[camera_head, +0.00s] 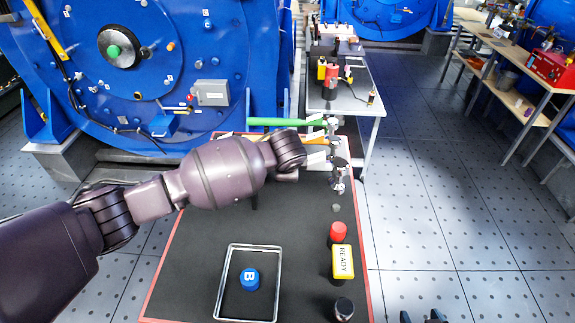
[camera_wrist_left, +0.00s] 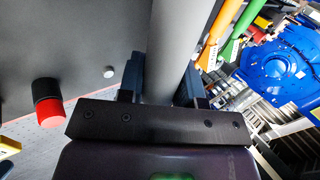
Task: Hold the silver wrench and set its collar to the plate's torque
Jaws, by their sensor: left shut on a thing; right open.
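In the left wrist view my left gripper (camera_wrist_left: 162,85) is shut on a thick grey shaft, which I take to be the silver wrench (camera_wrist_left: 176,45). The shaft runs between the two fingers and out of the top of the picture. In the head view my left forearm and wrist hide most of that gripper and the shaft. Dark and silver tool parts (camera_head: 339,178) show just right of my wrist; I cannot tell whether the collar is among them. My right gripper (camera_head: 424,318) is open and empty at the bottom edge. No plate with a readable torque shows.
A green-handled tool (camera_head: 285,122) and an orange one (camera_head: 315,140) lie at the bench's far end. A wire-framed tray (camera_head: 277,280) holds a blue cap marked B (camera_head: 250,279). A yellow READY box (camera_head: 343,262), red button (camera_head: 338,233) and black knob (camera_head: 344,308) line the right edge.

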